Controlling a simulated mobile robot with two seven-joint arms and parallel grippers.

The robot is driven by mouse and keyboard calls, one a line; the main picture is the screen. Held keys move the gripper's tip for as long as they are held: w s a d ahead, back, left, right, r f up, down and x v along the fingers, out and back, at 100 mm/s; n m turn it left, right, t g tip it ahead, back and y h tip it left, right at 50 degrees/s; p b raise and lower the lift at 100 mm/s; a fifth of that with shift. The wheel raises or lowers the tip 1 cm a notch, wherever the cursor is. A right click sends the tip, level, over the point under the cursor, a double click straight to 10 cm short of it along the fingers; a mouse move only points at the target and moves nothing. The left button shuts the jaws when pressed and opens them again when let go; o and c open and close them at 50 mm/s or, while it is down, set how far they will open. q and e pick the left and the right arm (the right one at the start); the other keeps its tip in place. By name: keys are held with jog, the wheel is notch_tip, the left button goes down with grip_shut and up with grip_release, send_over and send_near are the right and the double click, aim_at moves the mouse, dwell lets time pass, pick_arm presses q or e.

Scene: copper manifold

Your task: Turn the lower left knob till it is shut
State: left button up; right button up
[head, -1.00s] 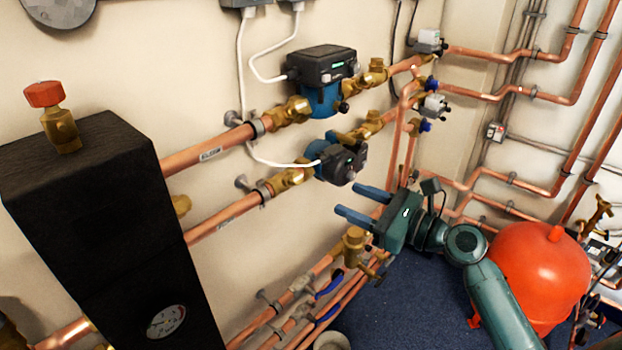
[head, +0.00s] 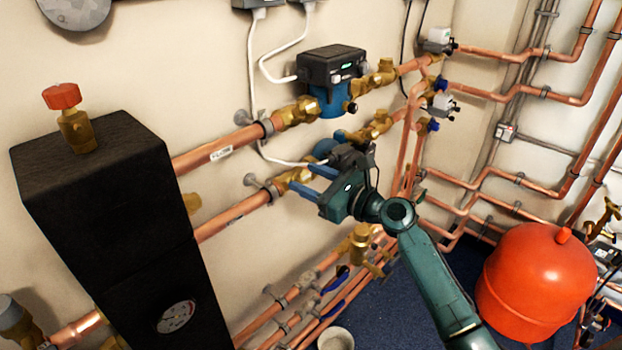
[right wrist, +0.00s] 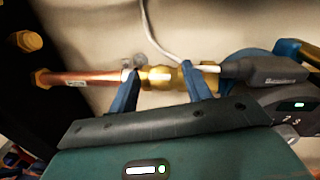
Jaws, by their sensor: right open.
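The lower left knob looks to be on the brass valve (head: 284,183) of the lower copper pipe, left of the lower pump (head: 347,157). The knob itself is hard to make out behind my fingers. My right gripper (head: 299,177) is open, with its blue fingers pointing at this valve. In the right wrist view the brass valve body (right wrist: 160,77) shows between the two spread fingers (right wrist: 158,70). I cannot tell whether they touch it. My left gripper is not in view.
The upper pump (head: 332,72) and its pipe run just above. A black box (head: 110,190) with a red-capped valve stands at left. A red tank (head: 536,280) stands on the floor at right. A white cable (right wrist: 170,50) hangs behind the valve.

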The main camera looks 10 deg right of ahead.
jog(key=shift+c, duration=0.2)
jog(key=c, duration=1)
jog(key=shift+o, duration=0.2)
jog(key=shift+n, duration=0.3)
jog(key=n+g+b, duration=0.1)
jog(key=n+g+y+b, duration=0.1)
jog(key=n, duration=0.1)
jog(key=shift+w+d+f+n+y, duration=0.1)
jog(key=shift+n+y, duration=0.2)
jog(key=n+g, duration=0.1)
jog(key=n, duration=0.1)
jog(key=n+g+b, duration=0.1)
jog(key=n+g, duration=0.1)
jog(key=shift+w+r+n+y, duration=0.1)
jog(key=shift+r+n+y, duration=0.1)
jog(key=shift+n+y, duration=0.15)
jog(key=n+g, duration=0.1)
jog(key=n, duration=0.1)
jog(key=n+g, duration=0.2)
jog(key=n, duration=0.1)
jog(key=shift+w+d+r, duration=0.1)
jog(key=shift+r, duration=0.1)
jog(key=shift+n+g+h+p, duration=0.6)
jog(key=shift+n+g, duration=0.2)
jog(key=shift+n, duration=0.65)
